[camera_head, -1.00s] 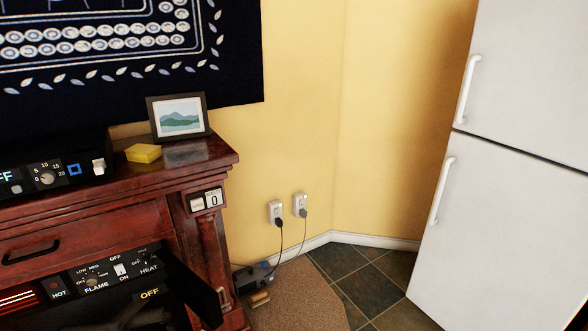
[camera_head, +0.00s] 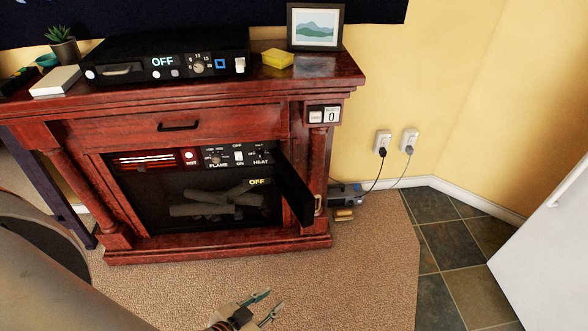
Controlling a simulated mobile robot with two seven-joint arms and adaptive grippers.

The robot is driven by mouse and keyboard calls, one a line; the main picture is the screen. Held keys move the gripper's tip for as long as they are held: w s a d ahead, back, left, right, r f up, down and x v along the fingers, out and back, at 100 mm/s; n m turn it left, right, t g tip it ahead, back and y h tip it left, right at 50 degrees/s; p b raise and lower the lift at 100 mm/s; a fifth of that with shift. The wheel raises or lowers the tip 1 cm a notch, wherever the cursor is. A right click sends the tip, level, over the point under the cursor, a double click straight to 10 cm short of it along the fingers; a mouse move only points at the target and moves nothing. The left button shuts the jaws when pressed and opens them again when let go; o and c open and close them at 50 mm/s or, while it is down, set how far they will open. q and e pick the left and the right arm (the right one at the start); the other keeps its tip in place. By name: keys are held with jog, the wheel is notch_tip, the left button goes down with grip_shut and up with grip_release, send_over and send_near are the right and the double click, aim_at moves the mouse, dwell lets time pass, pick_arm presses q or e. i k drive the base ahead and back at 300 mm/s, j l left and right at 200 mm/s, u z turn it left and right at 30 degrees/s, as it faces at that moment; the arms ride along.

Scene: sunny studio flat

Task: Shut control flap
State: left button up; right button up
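The control flap (camera_head: 294,188) is a dark panel on the right side of the red-brown fireplace's firebox. It stands open, sticking out toward me. The control panel (camera_head: 226,157) shows uncovered, with FLAME and HEAT knobs, a switch and a HOT light. My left gripper (camera_head: 274,299) is low at the bottom edge of the head view, over the carpet, in front of the fireplace and apart from the flap. Its fingers are spread and nothing shows between them. My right gripper is not in view.
The fireplace (camera_head: 218,129) bears a black device (camera_head: 165,56), a yellow sponge-like block (camera_head: 277,58) and a picture frame (camera_head: 315,27). Wall outlets (camera_head: 383,141) have cords running to a box (camera_head: 345,192) on the floor. A white fridge (camera_head: 545,255) stands right. The carpet (camera_head: 365,270) ahead is clear.

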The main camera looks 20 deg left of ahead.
aim_at(300, 200)
jog(key=i+l+u, duration=0.2)
jog(key=i+u, duration=0.25)
jog(key=i+l+u, duration=0.3)
jog(key=u, duration=0.2)
jog(key=i+l+u, duration=0.25)
jog(key=l+u, duration=0.2)
jog(key=i+l+u, duration=0.2)
jog(key=l+u, duration=0.25)
jog(key=l, duration=0.15)
jog(key=i+l+u, duration=0.1)
jog(key=l+u, duration=0.35)
jog(key=l, duration=0.15)
jog(key=k+l+u, duration=0.2)
jog(key=k+j+z, duration=0.15)
jog(key=k, duration=0.35)
jog(key=k+j+z, duration=0.15)
jog(key=k, duration=0.4)
jog(key=j, duration=0.1)
